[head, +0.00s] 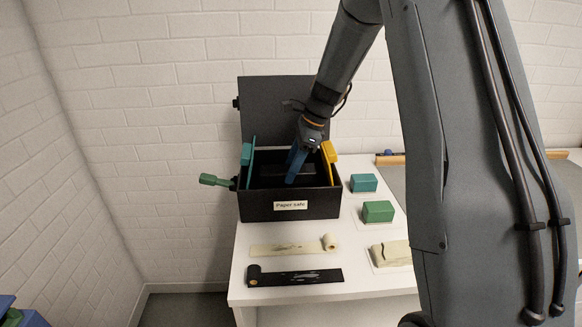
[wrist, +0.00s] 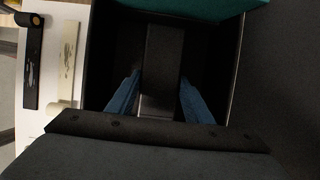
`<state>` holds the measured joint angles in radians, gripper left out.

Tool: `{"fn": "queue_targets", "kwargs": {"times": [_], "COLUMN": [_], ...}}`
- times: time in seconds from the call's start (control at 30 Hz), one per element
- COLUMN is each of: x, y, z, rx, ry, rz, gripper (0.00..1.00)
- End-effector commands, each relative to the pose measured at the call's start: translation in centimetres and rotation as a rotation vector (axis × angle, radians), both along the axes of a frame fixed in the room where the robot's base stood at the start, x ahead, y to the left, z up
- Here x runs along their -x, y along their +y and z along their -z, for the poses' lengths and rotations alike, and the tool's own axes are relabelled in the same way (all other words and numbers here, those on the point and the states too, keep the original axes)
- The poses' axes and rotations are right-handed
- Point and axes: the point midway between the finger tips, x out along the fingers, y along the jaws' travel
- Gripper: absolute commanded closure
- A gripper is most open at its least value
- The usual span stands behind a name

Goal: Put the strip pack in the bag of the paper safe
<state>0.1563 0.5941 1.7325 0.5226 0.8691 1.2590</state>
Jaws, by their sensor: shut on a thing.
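The paper safe (head: 265,207) is a black labelled box on the white table, its lid (head: 262,105) standing open at the back. A teal flap (head: 250,165) stands at its left side and a yellow flap (head: 329,155) at its right. My gripper (head: 294,172) reaches down into the box with its blue fingers. In the wrist view the fingers are shut on a dark block (wrist: 165,65), which looks like the strip pack, inside the dark walls. The bag's lining cannot be told from the black interior, nor whether the pack touches the bottom.
A teal block (head: 364,183) and a green block (head: 378,211) lie right of the box. A cream strip with a roll (head: 290,250) and a black strip with a roll (head: 300,277) lie in front. A green handle (head: 215,180) sticks out left of the box.

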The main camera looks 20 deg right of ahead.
Motion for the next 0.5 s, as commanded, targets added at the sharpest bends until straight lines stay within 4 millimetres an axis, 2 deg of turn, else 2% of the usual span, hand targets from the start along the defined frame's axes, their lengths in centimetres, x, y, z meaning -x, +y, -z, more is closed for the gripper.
{"fn": "queue_targets", "kwargs": {"times": [0.5], "x": [0.0], "y": [0.0], "z": [1.1], "rx": [0.0], "ry": [0.0], "rz": [-0.001], "gripper": [0.81]}}
